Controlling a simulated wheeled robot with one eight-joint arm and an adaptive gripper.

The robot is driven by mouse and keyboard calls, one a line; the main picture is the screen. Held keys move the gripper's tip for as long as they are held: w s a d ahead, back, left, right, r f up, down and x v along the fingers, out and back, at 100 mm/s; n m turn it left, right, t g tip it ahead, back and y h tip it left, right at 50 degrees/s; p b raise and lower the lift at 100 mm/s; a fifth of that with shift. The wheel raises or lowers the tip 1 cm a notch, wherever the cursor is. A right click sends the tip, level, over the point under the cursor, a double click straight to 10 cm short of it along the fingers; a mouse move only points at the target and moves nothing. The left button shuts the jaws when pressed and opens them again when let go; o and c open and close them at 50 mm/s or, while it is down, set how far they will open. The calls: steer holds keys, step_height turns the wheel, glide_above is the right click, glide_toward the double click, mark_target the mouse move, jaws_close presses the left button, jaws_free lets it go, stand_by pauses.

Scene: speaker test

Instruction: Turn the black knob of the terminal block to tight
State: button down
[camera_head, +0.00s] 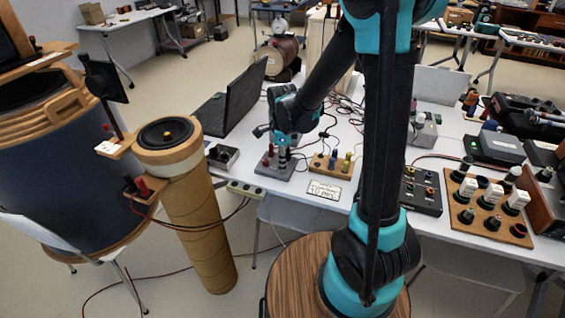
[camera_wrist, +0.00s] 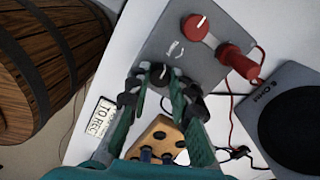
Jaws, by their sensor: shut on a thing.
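The terminal block is a grey plate (camera_wrist: 165,42) in the wrist view and lies on the white table in the head view (camera_head: 272,172). The black knob (camera_wrist: 158,72) has a pale mark line on top. A red knob (camera_wrist: 194,28) with a white line and a red plug (camera_wrist: 240,62) are on the same plate. My gripper (camera_wrist: 157,80) reaches over the plate with its two fingertips on either side of the black knob, closed on it. In the head view my gripper (camera_head: 283,150) points down at the block. The fingertips hide the knob's sides.
A wooden block (camera_wrist: 152,132) with holes stands close beside the terminal block. A lettered card (camera_wrist: 100,117) lies nearby. In the head view an open laptop (camera_head: 238,98) stands behind to the left, a speaker on a tube (camera_head: 166,134) at left, and red and black cables run across the table.

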steer(key=shift+m, duration=0.6)
steer(key=c, duration=1.3)
jaws_free()
steer(key=shift+c, duration=0.2)
step_height(320, 180, up, 12)
steer(key=shift+d, duration=0.1)
steer(key=s+d+f+n+t, duration=0.1)
steer(key=s+d+f+n, duration=0.2)
steer(key=s+d+n, duration=0.1)
steer(key=s+d+f+n+t, duration=0.1)
steer(key=s+d+f+n, duration=0.2)
steer(key=d+n, duration=0.3)
steer(key=s+d+f+n+t, duration=0.2)
steer(key=s+d+n, duration=0.3)
steer(key=n, duration=0.3)
steer(key=shift+s+d+f+n, duration=0.3)
steer(key=shift+s+d+f, duration=0.1)
steer(key=shift+f, duration=0.15)
steer(key=shift+s+d+f+n, duration=0.2)
steer(key=shift+s+d+n, duration=0.1)
steer(key=shift+n, duration=0.1)
